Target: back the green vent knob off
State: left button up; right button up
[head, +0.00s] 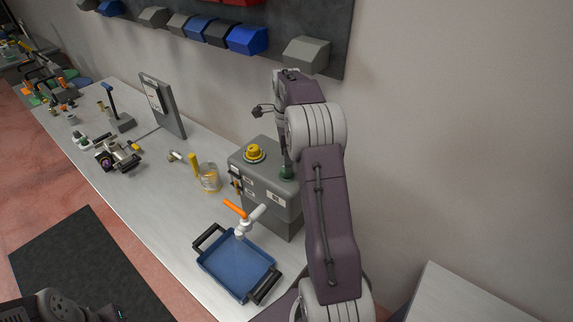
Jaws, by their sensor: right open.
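The green vent knob (287,173) sits on top of a grey tank (257,186), at its right side. My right gripper (286,159) points down from above, with its fingertips right at the knob. The jaws are open; I cannot tell whether they touch the knob. My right arm comes in from the lower right and covers the tank's right edge. A yellow cap (254,152) stands on the tank's top, left of the knob. My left gripper (110,314) is only partly in view at the bottom left edge, and its jaws are not clear.
A white tap with an orange lever (236,209) juts from the tank's front above a blue tray (236,268) with black handles. A clear beaker (209,178) stands left of the tank. Coloured bins (247,40) hang on the wall behind. The bench (165,215) is bare left of the tray.

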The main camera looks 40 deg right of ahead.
notch_tip(320, 180, down, 5)
jog(key=shift+d+r+p, duration=0.1)
jog(key=shift+r+p, duration=0.05)
jog(key=shift+p, duration=0.4)
grip_shut()
